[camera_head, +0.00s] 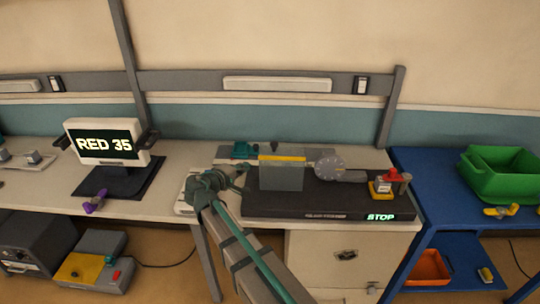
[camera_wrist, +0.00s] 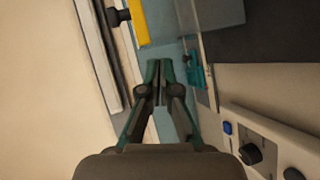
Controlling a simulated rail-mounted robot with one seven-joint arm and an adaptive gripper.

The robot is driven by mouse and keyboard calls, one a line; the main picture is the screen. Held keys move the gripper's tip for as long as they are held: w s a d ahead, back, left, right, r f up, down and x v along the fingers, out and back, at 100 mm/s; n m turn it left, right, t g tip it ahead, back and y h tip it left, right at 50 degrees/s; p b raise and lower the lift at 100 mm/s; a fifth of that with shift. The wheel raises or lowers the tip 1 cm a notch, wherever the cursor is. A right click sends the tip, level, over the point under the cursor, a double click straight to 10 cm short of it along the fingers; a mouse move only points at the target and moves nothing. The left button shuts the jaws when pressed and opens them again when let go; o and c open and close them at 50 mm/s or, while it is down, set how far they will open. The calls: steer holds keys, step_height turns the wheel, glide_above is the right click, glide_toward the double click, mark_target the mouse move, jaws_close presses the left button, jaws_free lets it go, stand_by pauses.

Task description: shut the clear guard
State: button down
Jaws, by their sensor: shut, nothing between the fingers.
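The clear guard (camera_head: 282,178) is a see-through bluish panel with a yellow strip along its top edge and a dark knob above it. It stands upright over the black machine base (camera_head: 300,205), left of a grey disc (camera_head: 329,166). In the wrist view the guard's yellow strip (camera_wrist: 139,22) and dark knob (camera_wrist: 118,17) are at the top, beyond my fingertips. My gripper (camera_wrist: 159,68) is shut and empty. In the head view my gripper (camera_head: 243,177) is just left of the guard, apart from it as far as I can tell.
A teal vise-like part (camera_head: 244,150) sits behind my gripper. A red-topped yellow block (camera_head: 381,187) and a lit STOP sign (camera_head: 381,217) are on the base's right. A screen reading RED 35 (camera_head: 106,143) stands left. A green bin (camera_head: 500,178) is on the blue table.

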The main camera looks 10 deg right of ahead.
mark_target(264, 153)
steer(key=a+r+m+h+b, duration=0.1)
steer(key=a+r+m+h, duration=0.15)
steer(key=r, duration=0.35)
steer(key=shift+n, duration=0.45)
steer(key=p+x, duration=0.1)
steer(key=x, duration=0.2)
steer(key=p+x, duration=0.2)
steer(key=x, duration=0.2)
steer(key=s+p+x, duration=0.1)
steer(key=x, duration=0.3)
steer(key=shift+w+d+f+p, duration=0.1)
steer(key=shift+w+d+p, duration=0.1)
steer(key=shift+d+p, duration=0.25)
steer(key=shift+d+f+y, duration=0.2)
steer(key=shift+d+y, duration=0.05)
steer(key=shift+d, duration=0.35)
